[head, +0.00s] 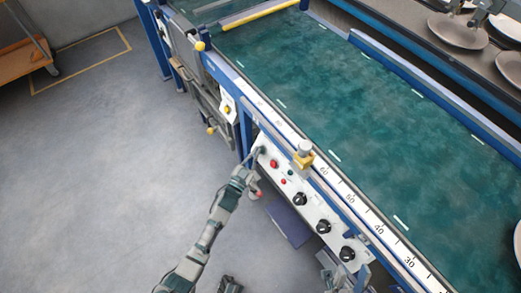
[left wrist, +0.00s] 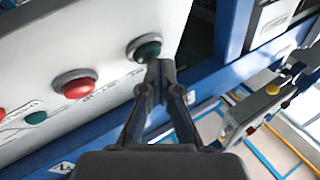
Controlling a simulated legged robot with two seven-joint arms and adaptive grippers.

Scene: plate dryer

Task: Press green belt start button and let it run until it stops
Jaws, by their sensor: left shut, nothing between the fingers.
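A white control panel (head: 312,207) slopes along the near side of the green conveyor belt (head: 330,110). My left gripper (head: 257,151) is shut and empty at the panel's upper left end. In the left wrist view, the closed fingertips (left wrist: 160,66) are right at a green button (left wrist: 144,48) in a dark ring, overlapping its lower right edge. I cannot tell whether they touch or press it. In the head view the gripper hides this button. A red button (left wrist: 74,84) sits beside it. My right gripper (head: 330,279) is partly visible at the bottom; its fingers are unclear.
A smaller green button (left wrist: 36,117) and another red one are farther left in the wrist view. Several black knobs (head: 299,199) run down the panel. A yellow block (head: 303,159) sits on the ruler rail above. Plates (head: 457,31) lie beyond the belt.

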